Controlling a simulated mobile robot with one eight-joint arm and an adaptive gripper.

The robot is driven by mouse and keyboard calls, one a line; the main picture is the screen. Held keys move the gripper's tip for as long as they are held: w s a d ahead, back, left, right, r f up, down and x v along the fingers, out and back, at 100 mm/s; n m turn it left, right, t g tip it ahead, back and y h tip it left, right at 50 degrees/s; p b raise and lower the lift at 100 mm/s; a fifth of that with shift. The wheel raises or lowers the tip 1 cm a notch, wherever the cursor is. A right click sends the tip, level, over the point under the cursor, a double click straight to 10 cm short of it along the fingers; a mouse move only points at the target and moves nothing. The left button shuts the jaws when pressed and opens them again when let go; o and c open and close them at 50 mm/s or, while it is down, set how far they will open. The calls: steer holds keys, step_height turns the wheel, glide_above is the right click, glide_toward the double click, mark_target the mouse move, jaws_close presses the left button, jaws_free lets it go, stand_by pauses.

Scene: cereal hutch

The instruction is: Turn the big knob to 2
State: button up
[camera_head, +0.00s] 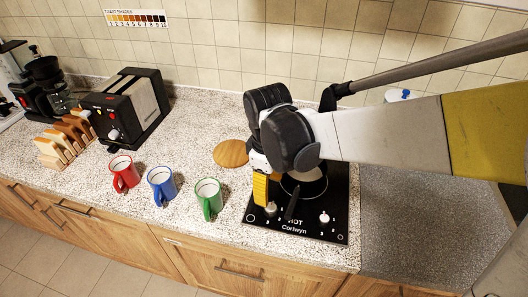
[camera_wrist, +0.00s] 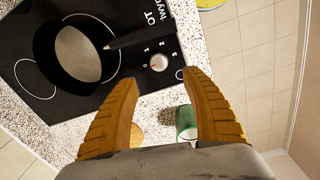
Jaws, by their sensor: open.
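The black hob (camera_head: 300,232) carries two white knobs on its front strip. The right knob (camera_head: 324,217) stands clear, right of the pan handle. My gripper (camera_head: 262,189) is open and empty above the hob's left front. In the wrist view its yellow fingers (camera_wrist: 160,80) are spread, with the left knob seen just beyond their tips.
A dark pan (camera_wrist: 80,55) sits on the hob, its handle (camera_wrist: 140,38) reaching out between the knobs. Green (camera_head: 208,198), blue (camera_head: 162,184) and red (camera_head: 123,174) mugs stand to the left.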

mark_target(269, 207)
steer(key=f+b, duration=0.1)
steer(key=f, duration=0.2)
steer(key=f+b, duration=0.1)
steer(key=f, duration=0.2)
steer(key=f+b, duration=0.1)
steer(key=f, duration=0.3)
steer(key=shift+w+d+f+b, duration=0.1)
steer(key=shift+w+d+b, duration=0.05)
steer(key=shift+w+b, duration=0.15)
steer(key=c, duration=1.2)
